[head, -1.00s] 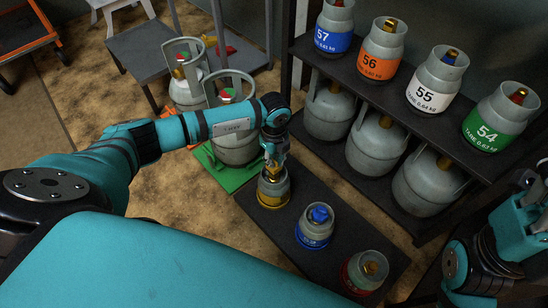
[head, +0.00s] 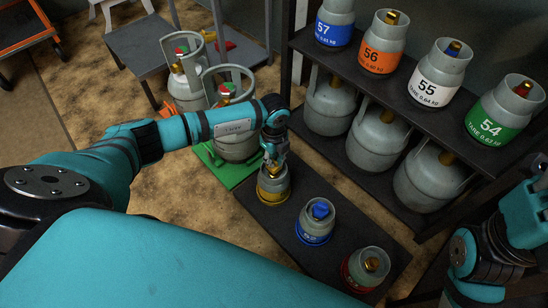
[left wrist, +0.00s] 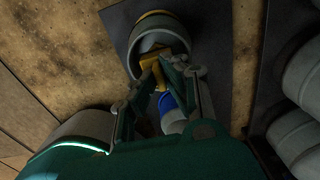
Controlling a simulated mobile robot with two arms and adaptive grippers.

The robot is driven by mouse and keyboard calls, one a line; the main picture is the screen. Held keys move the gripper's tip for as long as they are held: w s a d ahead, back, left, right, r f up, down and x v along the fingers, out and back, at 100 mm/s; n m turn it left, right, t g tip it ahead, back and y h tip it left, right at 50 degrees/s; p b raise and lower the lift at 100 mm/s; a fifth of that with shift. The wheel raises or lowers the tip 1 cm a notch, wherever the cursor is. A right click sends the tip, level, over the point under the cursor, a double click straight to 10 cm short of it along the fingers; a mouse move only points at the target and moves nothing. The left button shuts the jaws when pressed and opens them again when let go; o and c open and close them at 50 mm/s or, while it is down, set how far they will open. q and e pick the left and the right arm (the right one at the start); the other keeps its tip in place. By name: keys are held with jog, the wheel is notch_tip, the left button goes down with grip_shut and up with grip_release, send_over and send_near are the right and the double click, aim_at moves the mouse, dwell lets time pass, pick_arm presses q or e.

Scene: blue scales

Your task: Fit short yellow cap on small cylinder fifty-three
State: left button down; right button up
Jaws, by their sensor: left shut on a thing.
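A small grey cylinder with a yellow band (head: 273,192) stands upright at the far end of the low dark platform; no number is readable on it. My left gripper (head: 272,160) is directly above its open collar, fingers pointing down. In the left wrist view the fingers (left wrist: 168,68) are shut on the short yellow cap (left wrist: 151,64), at the collar's opening (left wrist: 154,40). The fingers partly hide the cap, and I cannot tell whether it touches the valve. My right gripper (head: 536,165) is at the right edge, its fingers unclear.
A blue-banded cylinder (head: 313,230) with a blue cap and a red-banded one (head: 362,267) stand on the same platform (head: 285,220). A shelf (head: 405,95) of numbered cylinders is at the right.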

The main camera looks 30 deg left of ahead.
pick_arm(q)
jog(key=shift+f, duration=0.5)
